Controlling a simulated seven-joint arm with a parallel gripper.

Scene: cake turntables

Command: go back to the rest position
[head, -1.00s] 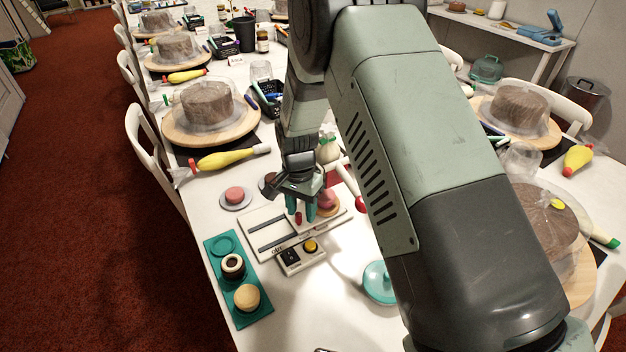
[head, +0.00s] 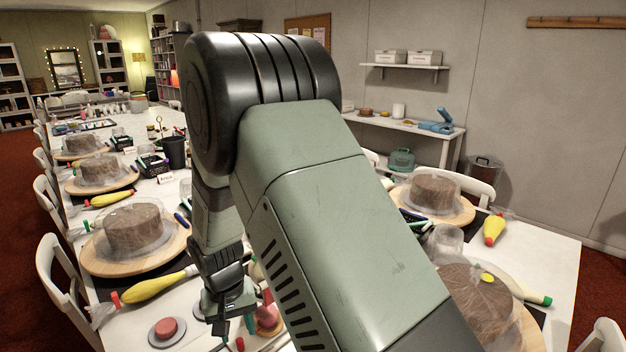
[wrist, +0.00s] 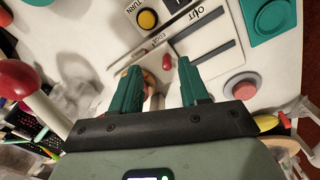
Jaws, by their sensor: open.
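My gripper (head: 236,325) hangs low over the near part of the white table, left of my forearm. In the wrist view my gripper (wrist: 160,82) shows two teal fingers spread apart, with no object held between them. Below and beyond the fingers lies a white board (wrist: 200,35) with dark slots and printed letters. A small red piece (wrist: 166,62) lies near its edge. A round tan and pink item (wrist: 149,82) is partly hidden behind the left finger.
A pink disc on a saucer (head: 167,330) lies left of my gripper. A red ball on a white stick (wrist: 18,82) is close at the wrist view's left. A teal tray (wrist: 270,20) shows top right.

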